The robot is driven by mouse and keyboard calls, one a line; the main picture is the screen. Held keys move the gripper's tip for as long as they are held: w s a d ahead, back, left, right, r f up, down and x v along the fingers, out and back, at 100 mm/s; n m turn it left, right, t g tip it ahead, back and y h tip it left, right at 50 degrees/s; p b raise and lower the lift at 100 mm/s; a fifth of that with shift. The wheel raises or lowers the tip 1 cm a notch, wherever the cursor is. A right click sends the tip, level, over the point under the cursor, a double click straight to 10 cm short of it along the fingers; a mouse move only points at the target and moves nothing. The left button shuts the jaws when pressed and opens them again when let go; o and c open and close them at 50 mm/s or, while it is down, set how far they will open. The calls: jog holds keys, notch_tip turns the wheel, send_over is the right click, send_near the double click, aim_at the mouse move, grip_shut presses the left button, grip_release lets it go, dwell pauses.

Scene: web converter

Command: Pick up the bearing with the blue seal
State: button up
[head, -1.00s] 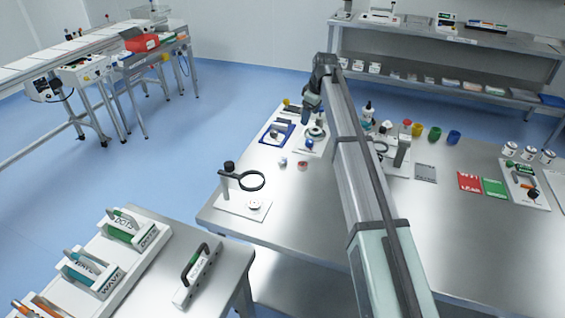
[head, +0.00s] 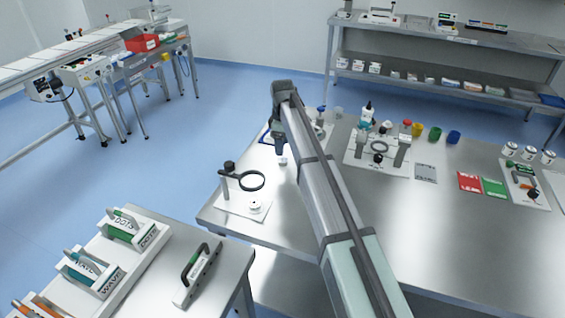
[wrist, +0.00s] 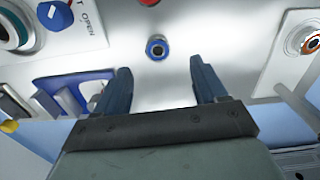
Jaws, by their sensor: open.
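The bearing with the blue seal (wrist: 157,48) lies flat on the metal bench in the wrist view, a blue ring around a dark bore. My gripper (wrist: 160,68) is open and empty, and the bearing appears between and just beyond its two blue fingertips, apart from both. In the head view my gripper (head: 279,146) is over the bench's left part, partly hidden by my arm. A small pale piece just below it (head: 283,161) seems to be this bearing. Another small pale and reddish piece (wrist: 149,2) is cut off at the wrist view's top edge.
A white panel with a blue knob (wrist: 54,15) and a blue tray (wrist: 75,92) are left in the wrist view. A magnifier stand (head: 228,182) on a white plate is left of my gripper in the head view. Bare bench surrounds the bearing.

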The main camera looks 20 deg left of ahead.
aim_at(283, 160)
jog(key=shift+w+f, duration=0.15)
jog(key=shift+f, duration=3.3)
jog(key=c, duration=1.2)
